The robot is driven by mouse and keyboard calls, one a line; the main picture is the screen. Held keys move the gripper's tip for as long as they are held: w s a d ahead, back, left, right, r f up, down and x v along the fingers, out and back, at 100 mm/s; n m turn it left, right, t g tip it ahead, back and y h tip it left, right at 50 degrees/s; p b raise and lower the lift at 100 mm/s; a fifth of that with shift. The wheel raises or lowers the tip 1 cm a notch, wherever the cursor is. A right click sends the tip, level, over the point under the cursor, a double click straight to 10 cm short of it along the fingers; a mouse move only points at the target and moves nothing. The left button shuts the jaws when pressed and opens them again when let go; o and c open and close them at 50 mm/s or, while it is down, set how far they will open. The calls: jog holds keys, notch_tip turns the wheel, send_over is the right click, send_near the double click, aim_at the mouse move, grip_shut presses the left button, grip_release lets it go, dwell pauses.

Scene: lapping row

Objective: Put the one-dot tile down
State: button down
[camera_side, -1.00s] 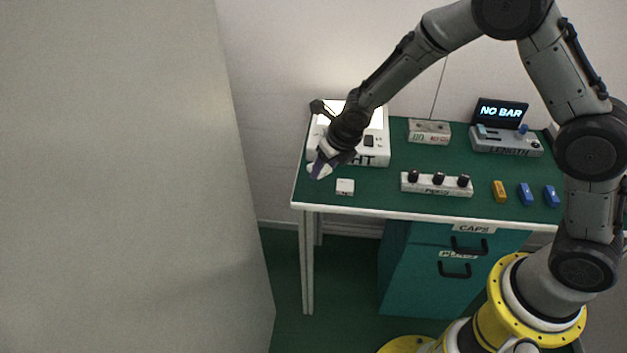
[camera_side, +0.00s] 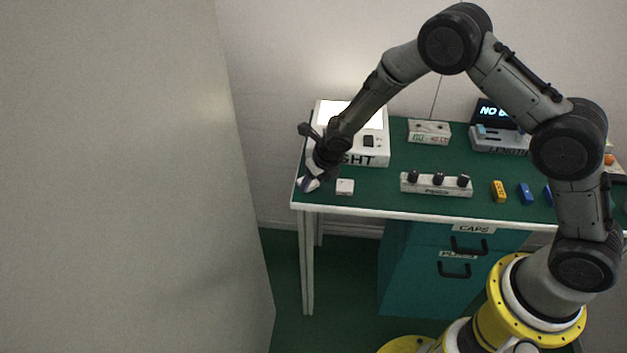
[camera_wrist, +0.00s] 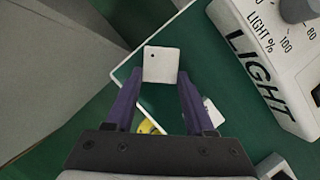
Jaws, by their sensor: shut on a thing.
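The one-dot tile (camera_wrist: 161,65) is a small white square with one dark dot near its edge. My gripper (camera_wrist: 160,78) is shut on it, with a purple finger on either side in the wrist view. In the side view my gripper (camera_side: 306,184) is low over the left front corner of the green table (camera_side: 375,190). I cannot tell whether the tile touches the table top. A second white tile (camera_side: 344,187) lies on the table just right of my gripper. It also shows in the wrist view (camera_wrist: 213,112), partly behind a finger.
The light box (camera_side: 370,158) stands close behind my gripper. A white strip with three black knobs (camera_side: 436,184) lies to the right, with yellow (camera_side: 499,191) and blue (camera_side: 526,194) blocks beyond. The table's white edge (camera_side: 390,213) is close by. A grey partition (camera_side: 130,180) stands at left.

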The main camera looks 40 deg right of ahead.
jog(key=shift+f, duration=0.1)
jog(key=shift+c, duration=1.3)
grip_release()
jog(key=v, duration=1.2)
